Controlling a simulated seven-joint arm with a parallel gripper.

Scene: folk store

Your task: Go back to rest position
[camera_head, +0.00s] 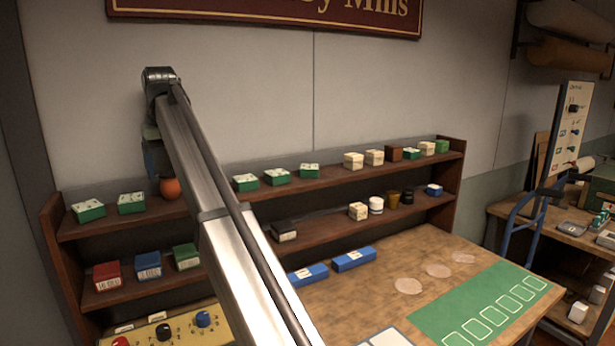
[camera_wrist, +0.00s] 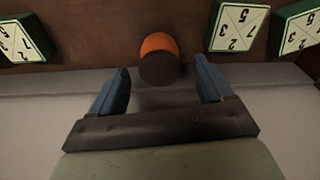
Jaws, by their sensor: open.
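My gripper (camera_head: 153,160) is up at the left shelf, at the far end of my raised arm. Its blue fingers also show in the wrist view (camera_wrist: 162,80), spread apart and empty. A rounded orange thing (camera_head: 170,188) stands on the upper shelf just beside and below the fingers in the head view. In the wrist view the orange thing (camera_wrist: 158,43) has a dark brown face and lies ahead of the gap between the fingertips. The fingers do not appear closed on it; the exact distance is hard to tell.
Green boxes (camera_head: 131,203) stand left of it on the upper shelf (camera_head: 220,198); more boxes stand to the right. A table with a green mat (camera_head: 450,318) lies front right.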

